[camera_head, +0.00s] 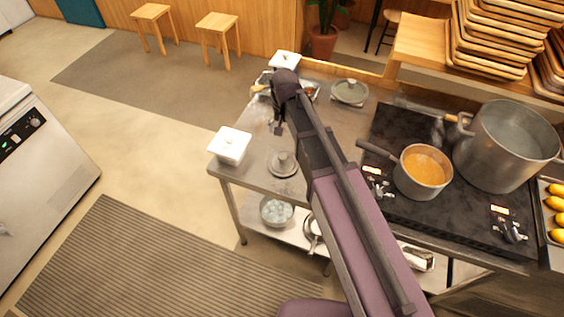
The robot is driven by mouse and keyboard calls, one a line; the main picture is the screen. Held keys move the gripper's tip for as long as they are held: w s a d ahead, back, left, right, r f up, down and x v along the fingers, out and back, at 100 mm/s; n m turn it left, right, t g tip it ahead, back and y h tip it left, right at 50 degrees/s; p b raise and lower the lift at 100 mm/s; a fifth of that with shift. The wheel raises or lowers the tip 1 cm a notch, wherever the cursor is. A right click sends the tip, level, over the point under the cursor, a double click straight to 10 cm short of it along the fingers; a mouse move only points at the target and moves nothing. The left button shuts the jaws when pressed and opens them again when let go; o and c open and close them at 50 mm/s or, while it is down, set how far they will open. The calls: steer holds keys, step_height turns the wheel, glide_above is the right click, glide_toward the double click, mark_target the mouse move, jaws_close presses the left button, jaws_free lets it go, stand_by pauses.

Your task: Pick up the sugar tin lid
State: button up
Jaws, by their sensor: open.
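Two white square tins with knobbed lids stand on the steel table. One tin lid (231,138) is at the table's front left corner. The other tin lid (285,59) is at the far end. I cannot tell which tin holds sugar; no label is readable. My gripper (277,129) is open and empty, above the table, to the right of the near tin and apart from both lids. My arm hides part of the table behind it.
A round metal lid (284,164) lies near the table's front edge. To the right, a pot of orange soup (425,168) and a large stockpot (508,150) stand on the black stove.

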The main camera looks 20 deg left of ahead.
mark_target(283, 155)
step_height(283, 155, down, 9)
steer(key=b, duration=0.8)
steer(key=shift+r+b, duration=0.2)
steer(key=shift+b, duration=0.15)
stand_by(0.4)
steer(key=shift+f+b, duration=2.6)
steer(key=c, duration=1.3)
